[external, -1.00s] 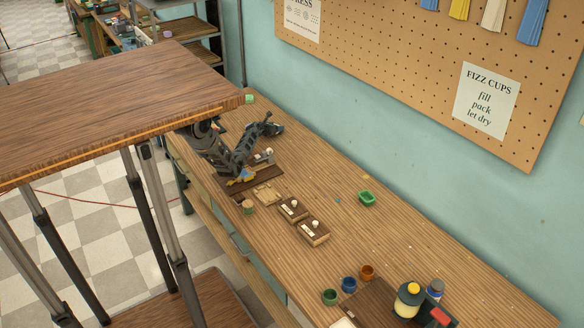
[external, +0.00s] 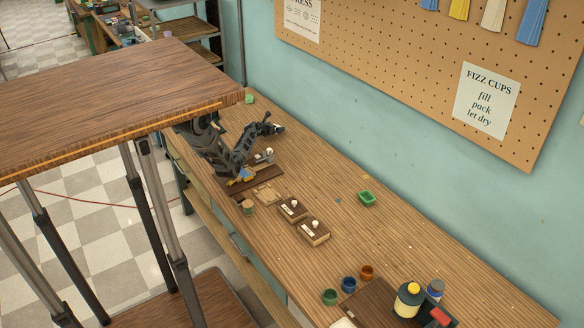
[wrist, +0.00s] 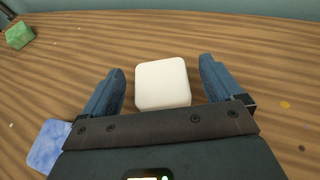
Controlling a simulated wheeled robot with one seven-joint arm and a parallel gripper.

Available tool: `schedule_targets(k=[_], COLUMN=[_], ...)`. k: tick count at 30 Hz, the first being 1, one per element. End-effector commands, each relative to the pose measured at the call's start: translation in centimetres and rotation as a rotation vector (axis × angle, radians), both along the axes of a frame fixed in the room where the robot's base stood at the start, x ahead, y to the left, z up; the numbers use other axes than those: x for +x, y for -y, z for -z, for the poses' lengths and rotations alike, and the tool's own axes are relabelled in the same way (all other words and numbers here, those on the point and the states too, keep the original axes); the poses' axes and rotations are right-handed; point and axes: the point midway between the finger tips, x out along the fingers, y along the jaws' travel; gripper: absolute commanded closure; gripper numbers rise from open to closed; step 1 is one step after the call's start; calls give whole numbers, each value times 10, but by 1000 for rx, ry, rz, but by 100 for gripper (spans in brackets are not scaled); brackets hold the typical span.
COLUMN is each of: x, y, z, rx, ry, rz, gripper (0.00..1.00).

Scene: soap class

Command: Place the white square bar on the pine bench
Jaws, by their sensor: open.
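The white square bar (wrist: 162,83), with rounded corners, lies between the two blue-grey fingers of my gripper (wrist: 160,88) in the wrist view. The fingers are open, with a gap showing on each side of the bar. The striped wooden bench (wrist: 72,75) spreads beneath it. In the external view this long bench (external: 400,240) runs along the wall, and I take it to be the pine bench. My gripper (external: 274,129) is over its far part there. I cannot make out the bar in the external view.
A green block (wrist: 19,36) and a blue square piece (wrist: 47,145) lie left of my gripper. Bare bench lies along the wall.

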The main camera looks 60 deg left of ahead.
Motion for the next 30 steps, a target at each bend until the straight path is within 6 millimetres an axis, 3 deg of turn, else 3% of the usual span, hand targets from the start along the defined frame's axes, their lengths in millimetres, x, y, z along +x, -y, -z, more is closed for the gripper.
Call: schedule_targets(k=[3,18,30], x=[-14,-75,-91], y=[6,31,38], z=[-12,-33,-41], rx=[-2,2,1], ry=[-1,0,0], rz=[0,-1,0], gripper=[7,7,7])
